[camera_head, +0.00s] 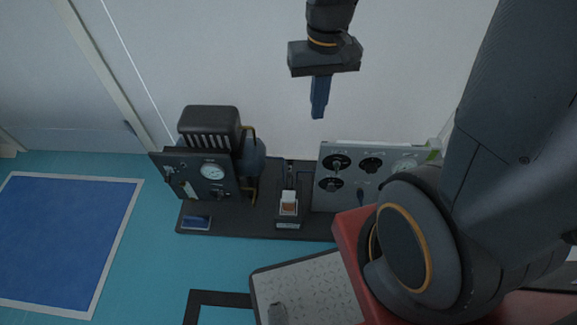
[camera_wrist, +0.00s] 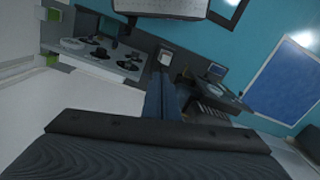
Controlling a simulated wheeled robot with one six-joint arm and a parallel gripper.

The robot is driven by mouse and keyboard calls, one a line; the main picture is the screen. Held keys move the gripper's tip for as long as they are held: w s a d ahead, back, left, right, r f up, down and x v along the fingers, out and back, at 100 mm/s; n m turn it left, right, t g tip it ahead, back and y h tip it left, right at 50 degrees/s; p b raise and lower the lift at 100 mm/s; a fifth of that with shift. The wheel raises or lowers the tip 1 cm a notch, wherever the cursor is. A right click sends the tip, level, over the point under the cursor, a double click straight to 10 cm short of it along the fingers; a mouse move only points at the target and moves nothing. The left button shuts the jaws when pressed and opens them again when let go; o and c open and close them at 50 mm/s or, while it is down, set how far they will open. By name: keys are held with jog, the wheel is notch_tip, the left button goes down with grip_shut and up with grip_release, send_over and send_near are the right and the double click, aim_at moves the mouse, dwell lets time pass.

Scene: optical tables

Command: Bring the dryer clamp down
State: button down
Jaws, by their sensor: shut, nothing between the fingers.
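A dark bench unit (camera_head: 245,222) stands against the wall. At its middle is a small upright fixture (camera_head: 289,205) with a pale and brownish block on a dark base; a thin dark post rises behind it. It also shows in the wrist view (camera_wrist: 166,57), just beyond my fingertips. I cannot tell which part is the dryer clamp or whether it is up. My gripper (camera_head: 318,113) is shut and empty, pointing down, high above and slightly right of the fixture. In the wrist view my closed blue fingers (camera_wrist: 160,85) hide part of the unit.
A dark gauge box (camera_head: 210,172) stands on the unit's left. A grey panel with several black knobs (camera_head: 370,168) stands on its right. A perforated light plate (camera_head: 310,290) lies in front. A blue white-edged mat (camera_head: 60,235) is at left.

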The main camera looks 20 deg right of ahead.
jog(key=w+f+m+b, duration=0.1)
jog(key=w+f+b, duration=0.9)
jog(key=f, duration=0.6)
jog(key=w+f+m+b, duration=0.1)
jog(key=w+f+b, duration=0.9)
jog(key=f, duration=0.5)
jog(key=shift+w+a+f+m+g, duration=0.2)
jog(key=shift+w+f+m+g, duration=0.1)
jog(key=shift+w+f+m, duration=0.15)
jog(key=b, duration=0.4)
send_over(289, 162)
notch_tip(289, 162, down, 10)
jog(key=shift+d+r, duration=0.15)
jog(key=s, duration=0.2)
jog(key=s+a, duration=0.1)
jog(key=shift+f+b, duration=0.3)
jog(key=shift+b, duration=0.05)
jog(key=shift+s+a, duration=0.1)
jog(key=shift+s, duration=0.3)
jog(key=shift+s, duration=0.1)
jog(key=shift+s+t+p, duration=0.15)
jog(key=shift+t+p, duration=0.15)
jog(key=shift+t, duration=0.1)
